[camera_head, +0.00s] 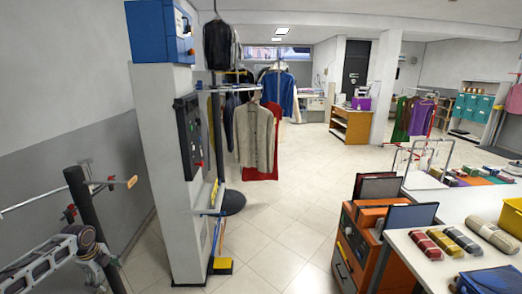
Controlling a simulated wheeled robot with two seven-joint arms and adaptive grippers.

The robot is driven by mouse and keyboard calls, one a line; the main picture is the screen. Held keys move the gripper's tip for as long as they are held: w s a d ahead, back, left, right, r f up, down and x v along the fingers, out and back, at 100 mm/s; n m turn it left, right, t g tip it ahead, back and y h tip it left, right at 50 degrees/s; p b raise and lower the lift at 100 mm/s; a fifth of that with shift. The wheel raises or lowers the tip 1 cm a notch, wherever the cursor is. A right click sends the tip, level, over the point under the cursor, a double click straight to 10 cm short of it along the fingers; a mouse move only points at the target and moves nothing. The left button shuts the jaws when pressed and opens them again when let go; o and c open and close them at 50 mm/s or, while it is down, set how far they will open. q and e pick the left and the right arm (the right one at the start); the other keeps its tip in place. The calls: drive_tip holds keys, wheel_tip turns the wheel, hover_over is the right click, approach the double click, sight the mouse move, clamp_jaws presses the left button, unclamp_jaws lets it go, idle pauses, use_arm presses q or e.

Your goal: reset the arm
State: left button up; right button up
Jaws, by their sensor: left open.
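My left gripper (90,248) is at the lower left edge of the head view, at the end of my grey and silver left arm (38,266). It is open and nothing shows between its fingers. Its fingertips are small and hard to make out. It is near a dark upright post (83,197) with red and orange parts, and I cannot tell whether they touch. My right gripper is not in view.
A tall pale cabinet (158,130) with a blue box (157,31) on top stands right of the left arm. Garments (253,136) hang behind it. An orange cart (353,240) and a white counter (405,245) with rolled cloths are at right. Tiled floor (285,225) between is clear.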

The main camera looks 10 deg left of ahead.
use_arm(q)
drive_tip(key=s+f+n+y, duration=0.1)
drive_tip(key=s+f+n, duration=0.25)
drive_tip(key=f, duration=0.55)
drive_tip(key=s+f+n, duration=0.2)
drive_tip(key=s+f, duration=0.2)
drive_tip(key=f, duration=0.6)
drive_tip(key=s+d+f+n+g, duration=0.1)
drive_tip(key=s+d+f+n, duration=0.1)
drive_tip(key=s+d+f, duration=0.55)
drive_tip(key=s+d+f+n, duration=0.2)
drive_tip(key=s+f, duration=0.2)
drive_tip(key=f, duration=0.6)
drive_tip(key=s+d+f+n, duration=0.1)
drive_tip(key=s+d+f, duration=0.4)
drive_tip(key=d, duration=0.6)
drive_tip(key=s+d+f+n+h, duration=0.1)
drive_tip(key=s+d+f+n, duration=0.1)
drive_tip(key=s+d+f, duration=0.3)
drive_tip(key=s+d+f+n, duration=0.1)
drive_tip(key=s+d+f, duration=0.4)
drive_tip(key=s+d, duration=0.6)
drive_tip(key=d, duration=0.6)
drive_tip(key=shift+s+d+f+n, duration=0.2)
drive_tip(key=shift+s+d+n, duration=0.15)
